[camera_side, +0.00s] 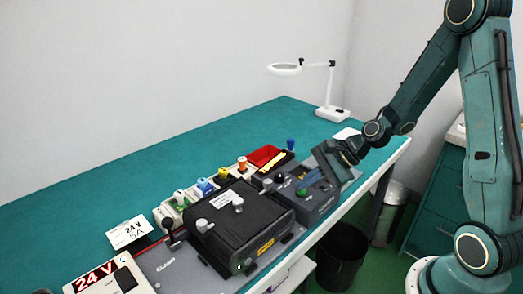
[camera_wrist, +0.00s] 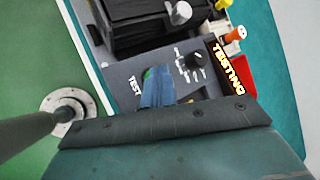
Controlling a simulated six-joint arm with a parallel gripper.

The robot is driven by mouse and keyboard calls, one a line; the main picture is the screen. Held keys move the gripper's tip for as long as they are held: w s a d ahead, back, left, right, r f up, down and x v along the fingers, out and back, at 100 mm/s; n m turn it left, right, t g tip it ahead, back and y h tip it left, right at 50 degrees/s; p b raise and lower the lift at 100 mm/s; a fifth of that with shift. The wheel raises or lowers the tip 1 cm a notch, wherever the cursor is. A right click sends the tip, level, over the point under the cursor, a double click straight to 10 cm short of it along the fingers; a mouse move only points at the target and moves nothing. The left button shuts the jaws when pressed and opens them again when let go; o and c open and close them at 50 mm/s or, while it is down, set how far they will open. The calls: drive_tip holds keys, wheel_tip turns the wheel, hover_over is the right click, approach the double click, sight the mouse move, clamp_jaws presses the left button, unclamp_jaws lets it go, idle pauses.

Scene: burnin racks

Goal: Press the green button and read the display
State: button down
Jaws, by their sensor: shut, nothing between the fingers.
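The green button (camera_wrist: 148,73) shows as a small patch of green at the blue fingertips of my gripper (camera_wrist: 157,84) in the wrist view; the fingers hide most of it. In the side view the green button (camera_side: 301,192) is just below the tip of my gripper (camera_side: 307,181), on a grey test box (camera_side: 322,207). The fingers are shut and empty. They are at the button, but I cannot tell whether they touch or press it. A display (camera_wrist: 228,70) reads "TESTING" in yellow letters in the wrist view; in the side view the display (camera_side: 273,168) is too small to read.
A black device (camera_side: 255,215) with knobs stands left of the test box. Coloured connectors (camera_side: 205,186) line up behind it. A red bin (camera_side: 264,155) is behind the display. A red "24 V" readout (camera_side: 98,275) is at front left.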

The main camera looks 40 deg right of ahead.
sight(306, 194)
drive_tip(key=shift+r, duration=0.7)
drive_tip(key=shift+r, duration=0.1)
drive_tip(key=shift+r, duration=2.45)
drive_tip(key=s+r+n+h, duration=0.2)
drive_tip(key=s+r+n, duration=0.1)
drive_tip(key=s+n, duration=0.3)
drive_tip(key=s+a+r+n+h, duration=0.1)
drive_tip(key=s+r+n+h, duration=0.1)
drive_tip(key=s+r+n, duration=0.2)
drive_tip(key=s+a+r+n+g+h, duration=0.1)
drive_tip(key=s+r+n+h, duration=0.1)
drive_tip(key=s+n, duration=0.6)
drive_tip(key=shift+s+r+n, duration=0.3)
drive_tip(key=shift+s+r, duration=0.55)
drive_tip(key=shift+s, duration=0.2)
idle(1.9)
